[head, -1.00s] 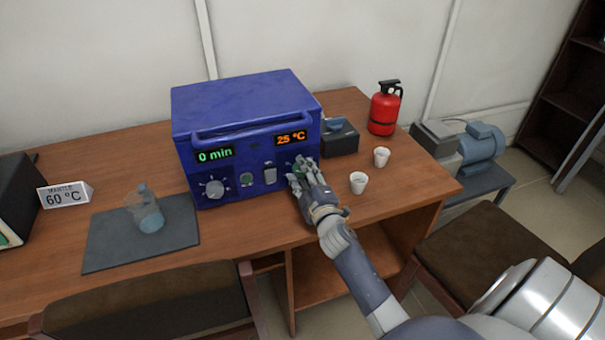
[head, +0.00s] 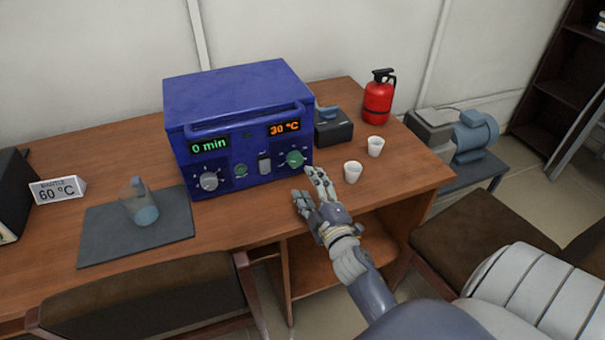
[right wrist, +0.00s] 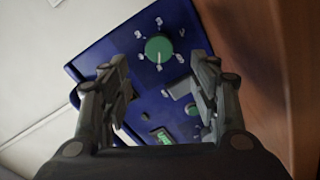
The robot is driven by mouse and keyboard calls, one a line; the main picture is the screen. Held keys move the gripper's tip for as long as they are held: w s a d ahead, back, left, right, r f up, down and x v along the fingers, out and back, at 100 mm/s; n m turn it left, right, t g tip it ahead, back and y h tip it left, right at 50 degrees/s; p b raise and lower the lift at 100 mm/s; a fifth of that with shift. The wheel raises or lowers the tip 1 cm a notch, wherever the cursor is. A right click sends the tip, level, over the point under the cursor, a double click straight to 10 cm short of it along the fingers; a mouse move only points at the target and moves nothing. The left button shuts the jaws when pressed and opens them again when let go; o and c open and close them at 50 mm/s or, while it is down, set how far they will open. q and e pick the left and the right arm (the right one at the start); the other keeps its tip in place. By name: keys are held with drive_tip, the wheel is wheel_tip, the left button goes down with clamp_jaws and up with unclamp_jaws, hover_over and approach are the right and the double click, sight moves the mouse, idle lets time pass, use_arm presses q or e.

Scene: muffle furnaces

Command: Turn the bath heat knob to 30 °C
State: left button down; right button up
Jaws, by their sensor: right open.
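The blue bath unit (head: 240,125) stands on the wooden desk. Its right display (head: 284,127) reads 30 °C in orange, and its left display (head: 209,145) reads 0 min in green. The green heat knob (head: 295,159) is on the front panel at the right. It also shows in the right wrist view (right wrist: 158,49), beyond and between the fingers. My right gripper (head: 313,182) is open and empty, in front of the panel and apart from the knob. Its spread fingers (right wrist: 160,95) show in the right wrist view. My left gripper is not in view.
Two white cups (head: 353,172) (head: 375,147) stand right of the unit, near my right gripper. A dark box (head: 334,128) and a red extinguisher (head: 378,97) are behind them. A beaker (head: 139,203) stands on a grey mat (head: 100,240), near a "60 °C" sign (head: 57,190).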

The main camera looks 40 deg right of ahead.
drive_tip(key=shift+v, duration=1.4)
